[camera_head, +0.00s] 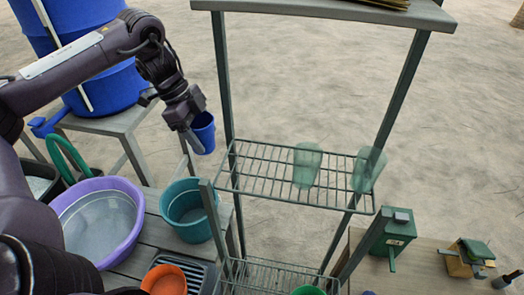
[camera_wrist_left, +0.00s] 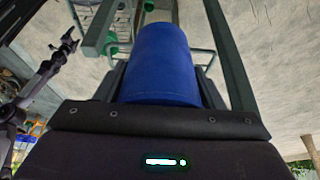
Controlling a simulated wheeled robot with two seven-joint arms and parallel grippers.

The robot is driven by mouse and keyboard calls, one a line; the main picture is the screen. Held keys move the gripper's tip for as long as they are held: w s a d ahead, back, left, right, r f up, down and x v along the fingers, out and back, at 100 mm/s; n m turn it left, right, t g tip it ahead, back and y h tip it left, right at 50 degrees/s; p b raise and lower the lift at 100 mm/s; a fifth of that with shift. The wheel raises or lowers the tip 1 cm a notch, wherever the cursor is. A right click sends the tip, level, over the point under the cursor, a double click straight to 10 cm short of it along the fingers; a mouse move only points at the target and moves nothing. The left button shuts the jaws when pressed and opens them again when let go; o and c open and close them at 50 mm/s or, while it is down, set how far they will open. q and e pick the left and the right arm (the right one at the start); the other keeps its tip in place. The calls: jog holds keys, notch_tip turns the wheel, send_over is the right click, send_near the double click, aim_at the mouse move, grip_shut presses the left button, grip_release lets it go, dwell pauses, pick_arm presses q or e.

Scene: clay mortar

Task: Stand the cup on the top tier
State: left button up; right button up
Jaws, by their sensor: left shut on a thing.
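A plain blue cup (camera_head: 204,131) is held in the air by my left gripper (camera_head: 194,128), which is shut on it, just left of the rack. The cup stands roughly upright, slightly tilted. It fills the middle of the left wrist view (camera_wrist_left: 160,65), between the two fingers. The rack has a grey board (camera_head: 340,11) across its top, a green wire tier (camera_head: 255,182) below it and another wire tier (camera_head: 260,275) lower down. The cup is level in the picture with the upper wire tier's left end and apart from it. A dark arm, seemingly my right one, shows small in the left wrist view.
Two translucent green glasses (camera_head: 307,165) (camera_head: 368,169) stand on the upper wire tier; its left part is bare. A teal bucket (camera_head: 187,211), purple basin (camera_head: 101,226) and orange pot (camera_head: 164,281) sit lower left. A blue barrel (camera_head: 105,85) stands behind my left arm.

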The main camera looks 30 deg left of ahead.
pick_arm(q)
jog(key=w+d, duration=0.1)
jog(key=d, duration=0.3)
jog(key=w+d, duration=0.1)
jog(key=d, duration=0.3)
jog(key=w+d, duration=0.2)
jog(key=d, duration=0.2)
jog(key=shift+d, duration=0.3)
jog(key=shift+d+f, duration=0.1)
jog(key=shift+f, duration=1.75)
pick_arm(e)
jog(key=shift+w+d, duration=0.2)
jog(key=shift+w, duration=0.2)
pick_arm(q)
jog(key=o, duration=1)
jog(key=shift+f, duration=0.1)
pick_arm(e)
jog(key=shift+a, duration=0.15)
